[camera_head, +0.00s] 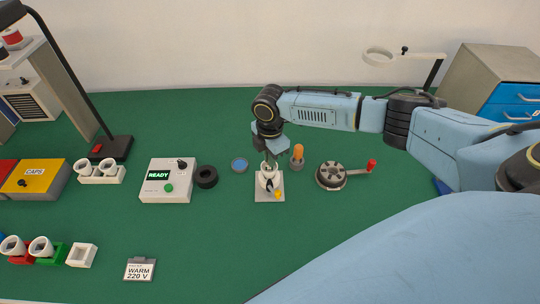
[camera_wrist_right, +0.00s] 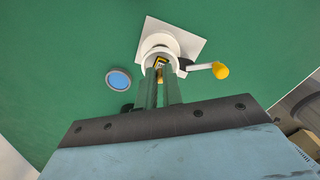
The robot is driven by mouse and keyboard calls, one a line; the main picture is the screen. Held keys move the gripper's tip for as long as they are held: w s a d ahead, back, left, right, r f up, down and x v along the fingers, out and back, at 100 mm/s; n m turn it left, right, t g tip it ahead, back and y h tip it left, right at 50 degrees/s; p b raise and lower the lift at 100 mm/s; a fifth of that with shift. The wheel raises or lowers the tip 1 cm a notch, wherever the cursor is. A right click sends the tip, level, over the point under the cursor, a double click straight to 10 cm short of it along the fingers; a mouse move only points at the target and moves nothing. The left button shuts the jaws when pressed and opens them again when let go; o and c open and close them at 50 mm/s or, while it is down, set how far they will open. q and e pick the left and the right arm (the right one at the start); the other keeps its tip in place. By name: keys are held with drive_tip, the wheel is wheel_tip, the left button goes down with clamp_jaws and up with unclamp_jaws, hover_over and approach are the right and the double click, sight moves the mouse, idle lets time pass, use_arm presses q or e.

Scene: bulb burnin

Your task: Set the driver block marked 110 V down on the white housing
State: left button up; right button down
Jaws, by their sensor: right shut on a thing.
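My right gripper (camera_head: 268,166) points down over a pale square plate (camera_head: 262,197) with a round white cup-like piece on it, probably the white housing (camera_wrist_right: 147,46). In the right wrist view, the gripper (camera_wrist_right: 159,75) is shut on a small yellow-and-dark piece (camera_wrist_right: 160,62), probably the driver block. The piece is at the mouth of the white housing; I cannot tell whether it touches. Its marking is too small to read, and the fingers hide part of it. My left gripper is not in view.
A blue disc (camera_head: 239,165), an orange-topped piece (camera_head: 297,152) and a reel with a red-handled crank (camera_head: 331,175) stand close by. A READY box (camera_head: 166,182) is to the left. The front middle is clear.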

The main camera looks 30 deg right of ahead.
drive_tip(key=shift+f, duration=0.35)
idle(0.6)
drive_tip(key=c, duration=1.5)
unclamp_jaws()
wheel_tip(320, 180, up, 14)
drive_tip(key=shift+f, duration=0.25)
